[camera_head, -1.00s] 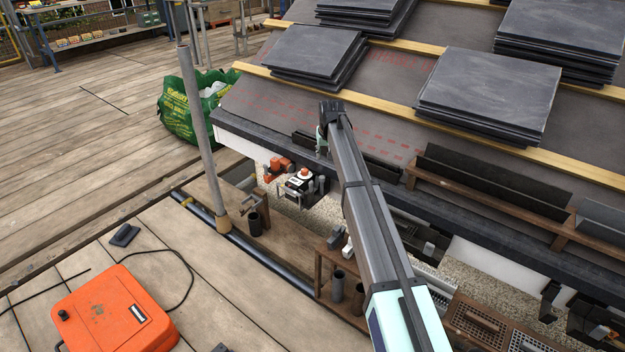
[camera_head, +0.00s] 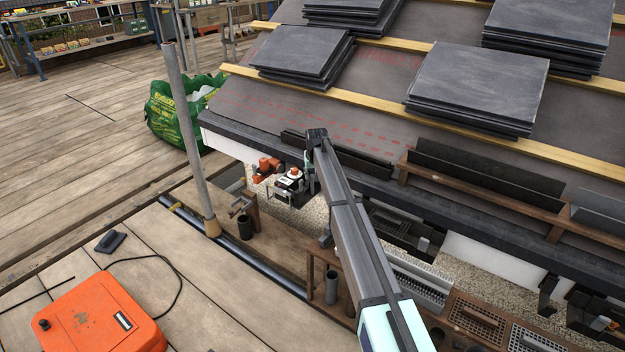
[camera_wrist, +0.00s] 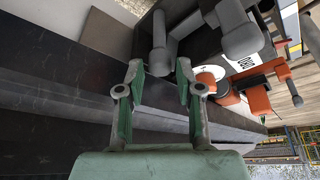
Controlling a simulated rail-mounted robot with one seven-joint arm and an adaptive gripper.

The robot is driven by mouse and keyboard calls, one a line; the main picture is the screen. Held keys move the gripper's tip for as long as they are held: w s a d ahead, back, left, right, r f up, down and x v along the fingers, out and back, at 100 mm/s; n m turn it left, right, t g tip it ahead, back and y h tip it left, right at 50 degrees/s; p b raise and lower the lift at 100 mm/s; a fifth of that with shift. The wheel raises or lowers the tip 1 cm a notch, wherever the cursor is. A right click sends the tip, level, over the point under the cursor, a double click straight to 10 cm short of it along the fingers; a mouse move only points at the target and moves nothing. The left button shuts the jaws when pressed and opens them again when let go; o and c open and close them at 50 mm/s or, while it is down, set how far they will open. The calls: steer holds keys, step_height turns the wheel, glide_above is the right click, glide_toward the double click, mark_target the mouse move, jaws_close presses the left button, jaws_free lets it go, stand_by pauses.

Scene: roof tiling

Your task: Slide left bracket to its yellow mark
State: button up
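My gripper (camera_head: 308,162) is at the roof's lower edge, beside an orange, white and black device (camera_head: 290,181). In the wrist view its two green fingers (camera_wrist: 159,78) stand apart, with a dark surface visible between them. Grey rounded fittings (camera_wrist: 190,40) lie just beyond the fingertips; I cannot tell whether they touch. Black brackets hang under the eave at the far right, one of them left of the other (camera_head: 548,293); I cannot tell whether this is the task's left bracket. I cannot make out a yellow mark for certain.
Slate stacks (camera_head: 478,85) lie on the roof above wooden battens (camera_head: 370,100). A wooden rack (camera_head: 490,190) holds dark lengths along the eave. A grey pole (camera_head: 187,140) stands left. An orange case (camera_head: 95,318) lies on the deck, which is largely clear at upper left.

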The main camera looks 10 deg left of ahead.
steer(key=shift+x, duration=0.75)
jaws_close()
steer(key=shift+w+a+p, duration=0.35)
steer(key=shift+a+p, duration=0.2)
steer(key=shift+a, duration=0.05)
steer(key=shift+w+a+p, duration=0.4)
steer(key=shift+a+p, duration=0.1)
steer(key=shift+a, duration=0.1)
jaws_free()
